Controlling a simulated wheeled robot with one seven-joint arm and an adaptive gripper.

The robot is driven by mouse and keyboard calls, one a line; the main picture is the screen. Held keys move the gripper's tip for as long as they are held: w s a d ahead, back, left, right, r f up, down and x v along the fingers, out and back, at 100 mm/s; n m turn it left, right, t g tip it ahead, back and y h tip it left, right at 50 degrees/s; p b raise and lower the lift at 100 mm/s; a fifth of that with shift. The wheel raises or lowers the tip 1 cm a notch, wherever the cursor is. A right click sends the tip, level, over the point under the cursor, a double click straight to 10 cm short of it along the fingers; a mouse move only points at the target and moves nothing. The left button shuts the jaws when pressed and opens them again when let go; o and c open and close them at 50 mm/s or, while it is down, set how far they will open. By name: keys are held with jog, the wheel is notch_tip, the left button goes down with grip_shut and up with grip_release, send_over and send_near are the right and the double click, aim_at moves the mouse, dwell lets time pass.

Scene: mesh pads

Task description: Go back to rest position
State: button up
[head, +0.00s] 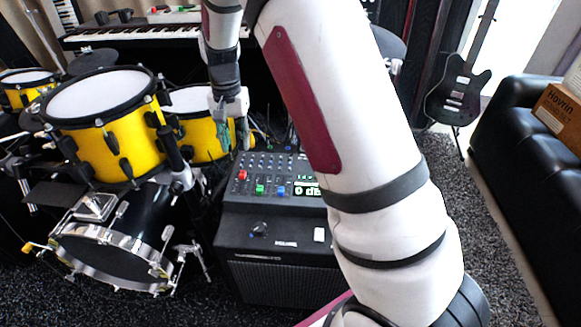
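My gripper (233,143) hangs in the upper middle of the head view, fingers pointing down. Its two fingers look apart, with yellow drum shell showing between them and nothing held. It is in front of the right yellow drum (200,143) in the picture, and above and left of the mixer (262,176); whether it touches anything cannot be told. The mixer has a red, a green and a blue button and a lit display. It sits on a black amplifier (280,272). My white arm covers the right part of both.
A drum kit with a large yellow drum (120,150) and a bass drum (105,255) fills the left. A keyboard (140,32) stands behind. At right are a black guitar (458,92) and a black sofa (520,150) with a cardboard box (563,115). Carpet (440,165) between them is clear.

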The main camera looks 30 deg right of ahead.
jog(key=s+a+r+n+y, duration=0.1)
jog(key=s+r+n, duration=0.2)
jog(key=s+r, duration=1.5)
jog(key=s+f+n+h, duration=0.1)
jog(key=s+n, duration=0.3)
jog(key=s, duration=2)
notch_tip(320, 180, up, 31)
jog(key=t+p, duration=0.4)
jog(key=p, duration=2.5)
jog(key=shift+s+d+p, duration=0.25)
jog(key=shift+d+p, duration=0.05)
jog(key=shift+d, duration=0.05)
jog(key=shift+w+f, duration=0.1)
jog(key=shift+f, duration=0.05)
